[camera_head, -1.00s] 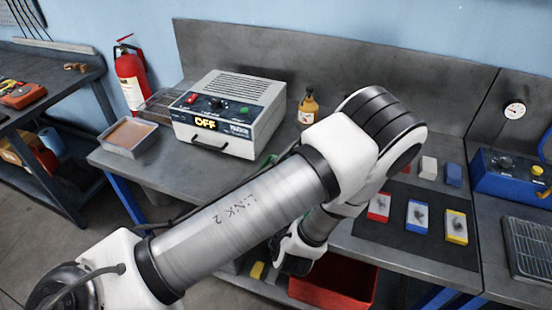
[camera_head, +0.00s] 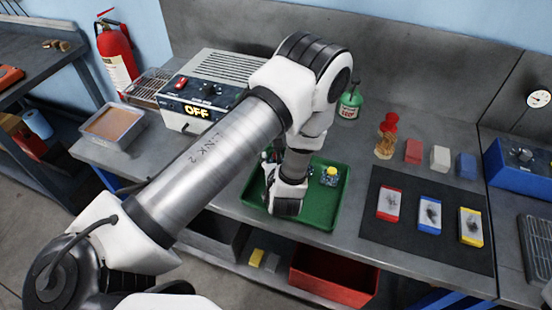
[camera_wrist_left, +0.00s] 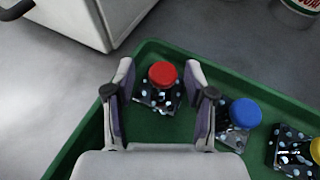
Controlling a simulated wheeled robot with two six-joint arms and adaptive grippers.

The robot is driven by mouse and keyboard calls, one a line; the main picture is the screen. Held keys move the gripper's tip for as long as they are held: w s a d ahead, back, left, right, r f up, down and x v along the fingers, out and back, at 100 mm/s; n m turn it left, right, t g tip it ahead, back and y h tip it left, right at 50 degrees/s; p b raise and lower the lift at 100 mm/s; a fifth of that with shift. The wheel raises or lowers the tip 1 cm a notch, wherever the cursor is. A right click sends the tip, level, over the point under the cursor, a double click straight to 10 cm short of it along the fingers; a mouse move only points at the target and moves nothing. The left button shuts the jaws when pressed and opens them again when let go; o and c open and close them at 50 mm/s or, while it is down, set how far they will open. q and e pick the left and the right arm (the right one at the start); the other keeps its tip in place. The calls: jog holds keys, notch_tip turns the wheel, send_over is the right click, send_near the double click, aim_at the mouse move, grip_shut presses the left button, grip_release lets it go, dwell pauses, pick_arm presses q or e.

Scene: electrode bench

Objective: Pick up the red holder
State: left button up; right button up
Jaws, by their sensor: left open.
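The red holder (camera_wrist_left: 162,84) shows in the left wrist view: a clear, dotted block with a round red knob, standing in the green tray (camera_head: 318,214) near its back wall. My left gripper (camera_wrist_left: 158,70) is open, with one finger on each side of the red knob in that view. Whether the fingers touch it I cannot tell. In the head view my left arm covers the red holder and most of the gripper. A blue-knobbed holder (camera_wrist_left: 240,118) stands to the right, then a yellow-knobbed holder (camera_wrist_left: 298,152), which also shows in the head view (camera_head: 331,176).
A power supply reading OFF (camera_head: 190,105) stands behind left of the tray. A green-labelled bottle (camera_head: 349,104) and a red-topped bottle (camera_head: 387,138) stand behind right. A dark mat (camera_head: 425,253) with coloured plates lies to the right. A red bin (camera_head: 333,275) is below.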

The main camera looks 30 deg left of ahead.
pick_arm(q)
jog(key=shift+s+d+r, duration=0.1)
jog(key=shift+s+d, duration=0.05)
jog(key=shift+d, duration=0.05)
jog(key=shift+d+r, duration=0.1)
jog(key=shift+d, duration=0.05)
jog(key=c, duration=1)
grip_shut()
